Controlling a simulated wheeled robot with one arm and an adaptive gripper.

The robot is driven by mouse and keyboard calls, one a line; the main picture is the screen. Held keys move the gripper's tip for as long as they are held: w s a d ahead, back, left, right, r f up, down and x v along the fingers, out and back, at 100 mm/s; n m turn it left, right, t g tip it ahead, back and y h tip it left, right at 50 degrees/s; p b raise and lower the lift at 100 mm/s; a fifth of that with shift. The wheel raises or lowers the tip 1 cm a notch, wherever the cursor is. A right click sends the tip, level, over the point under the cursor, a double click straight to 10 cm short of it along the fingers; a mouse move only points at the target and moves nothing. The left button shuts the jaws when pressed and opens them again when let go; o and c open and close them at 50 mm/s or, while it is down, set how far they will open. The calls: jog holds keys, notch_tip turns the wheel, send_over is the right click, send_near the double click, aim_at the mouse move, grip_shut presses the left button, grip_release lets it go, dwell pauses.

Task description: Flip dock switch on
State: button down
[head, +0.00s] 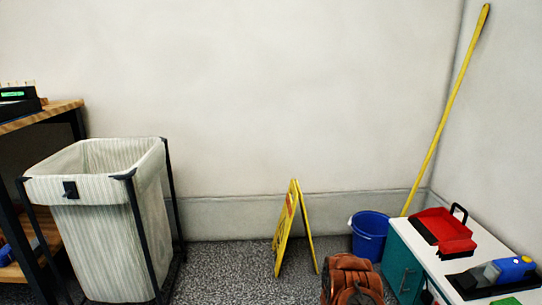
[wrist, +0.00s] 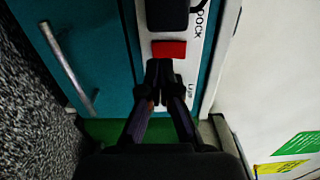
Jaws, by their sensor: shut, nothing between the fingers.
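The dock switch is a small red rocker (wrist: 168,49) on a white strip (wrist: 198,62) fixed to a teal front, with a "DOCK" label beside it in the wrist view. My gripper (wrist: 165,68) is shut and empty, its fingertips together just below the red rocker in the picture. The tips look very close to the rocker's lower edge; I cannot tell whether they touch it. The fingers cover part of the strip below the rocker. I cannot tell which way the rocker is tilted.
A black block (wrist: 167,14) with a cord sits above the rocker. A metal handle (wrist: 68,65) is at left. A bucket (head: 369,236), yellow floor sign (head: 286,229) and hamper (head: 98,215) stand nearby.

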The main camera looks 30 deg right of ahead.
jog(key=shift+p+v, duration=0.4)
jog(key=shift+v, duration=1.65)
jog(key=shift+r, duration=0.1)
jog(key=a+r+m+g+y+p, duration=0.15)
jog(key=a+r+m+p, duration=0.45)
jog(key=r, duration=0.8)
jog(key=w+a+r+m+y+p, duration=0.1)
jog(key=a+r+m+y+p, duration=0.35)
jog(key=r, duration=1.05)
jog(key=a+r+m+g+p, duration=0.1)
jog(key=a+r+m+p, duration=0.7)
jog(key=r, duration=0.6)
jog(key=s+a+r+m+t+y+p, duration=0.3)
jog(key=a+r+p, duration=0.9)
jog(key=a+r, duration=0.4)
jog(key=s+a+r+m+t+y+p, duration=0.4)
jog(key=a+r+m+t+y+p, duration=0.2)
jog(key=a+r+p, duration=0.7)
jog(key=a+r+m, duration=0.2)
jog(key=a+r, duration=0.2)
jog(key=a, duration=0.5)
jog(key=shift+a+t+y, duration=0.3)
jog(key=shift+t, duration=0.05)
